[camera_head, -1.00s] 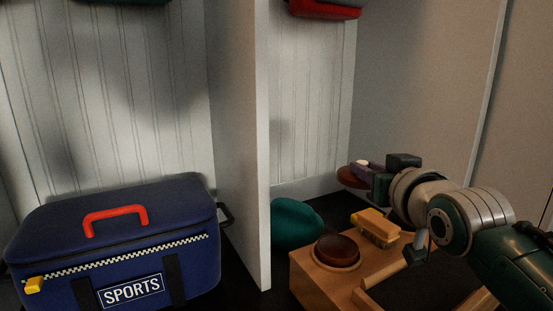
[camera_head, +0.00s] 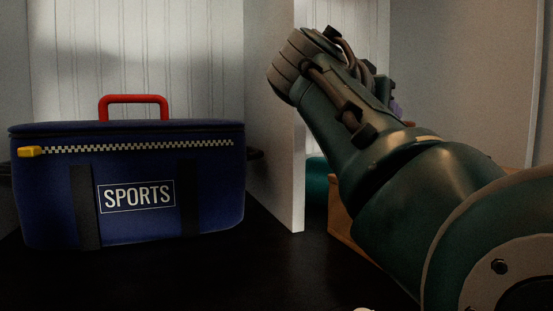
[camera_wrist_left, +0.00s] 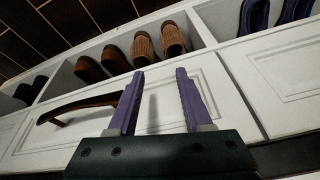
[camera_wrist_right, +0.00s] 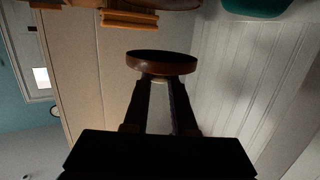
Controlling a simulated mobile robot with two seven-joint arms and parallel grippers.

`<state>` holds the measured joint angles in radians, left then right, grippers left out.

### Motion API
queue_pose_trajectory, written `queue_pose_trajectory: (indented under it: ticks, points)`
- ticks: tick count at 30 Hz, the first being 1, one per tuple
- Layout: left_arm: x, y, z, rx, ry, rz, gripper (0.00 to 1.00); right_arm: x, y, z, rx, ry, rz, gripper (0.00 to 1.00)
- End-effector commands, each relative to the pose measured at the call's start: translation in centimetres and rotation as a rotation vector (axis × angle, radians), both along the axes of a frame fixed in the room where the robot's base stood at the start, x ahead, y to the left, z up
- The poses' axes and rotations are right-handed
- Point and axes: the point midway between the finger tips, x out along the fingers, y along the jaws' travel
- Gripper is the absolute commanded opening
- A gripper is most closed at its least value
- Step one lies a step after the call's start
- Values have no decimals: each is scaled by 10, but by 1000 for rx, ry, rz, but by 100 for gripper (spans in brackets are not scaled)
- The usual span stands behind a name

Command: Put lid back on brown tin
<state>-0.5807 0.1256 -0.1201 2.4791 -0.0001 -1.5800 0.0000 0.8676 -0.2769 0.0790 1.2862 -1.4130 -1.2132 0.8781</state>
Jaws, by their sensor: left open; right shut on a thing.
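My right gripper (camera_wrist_right: 160,84) is shut on a round brown lid (camera_wrist_right: 162,63) by its pale knob, as the right wrist view shows. The lid is held in the air, clear of other things. In the head view my right arm hides this gripper and lid. A brownish round shape (camera_wrist_right: 166,3), cut off at the top edge of the right wrist view, may be the brown tin; I cannot tell. My left gripper (camera_wrist_left: 155,90) is open and empty in front of a white drawer front.
A blue sports bag (camera_head: 135,190) stands left of a white divider (camera_head: 274,130). A wooden box (camera_head: 342,222) is mostly behind my right arm. A brush (camera_wrist_right: 130,19) and teal item (camera_wrist_right: 262,9) show upside down. Shoes (camera_wrist_left: 144,48) and a dark handle (camera_wrist_left: 80,104) are near my left gripper.

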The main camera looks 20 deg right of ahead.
Motion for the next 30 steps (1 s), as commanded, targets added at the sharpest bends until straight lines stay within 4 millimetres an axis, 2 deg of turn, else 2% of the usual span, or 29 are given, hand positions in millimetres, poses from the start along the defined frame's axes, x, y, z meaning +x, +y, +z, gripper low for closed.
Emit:
queue_pose_trajectory:
  ticks: [1, 6, 11, 23, 30]
  points:
    - [0, 0, -15, 0, 0, 0, 50, -2, 3, -3, 2, -3, -22, 0]
    - [0, -1, -22, -3, -1, 1, 50, -9, 5, 5, 1, 1, -67, 0]
    - [0, -2, -26, -7, -1, 4, 50, -9, 5, 1, 1, 3, -70, 0]
    - [0, -3, -60, -10, -2, 7, 50, -9, 5, -38, 0, 4, -68, 0]
    - [1, -2, -71, -9, -2, 6, 50, -9, 5, -55, -1, 3, -68, 0]
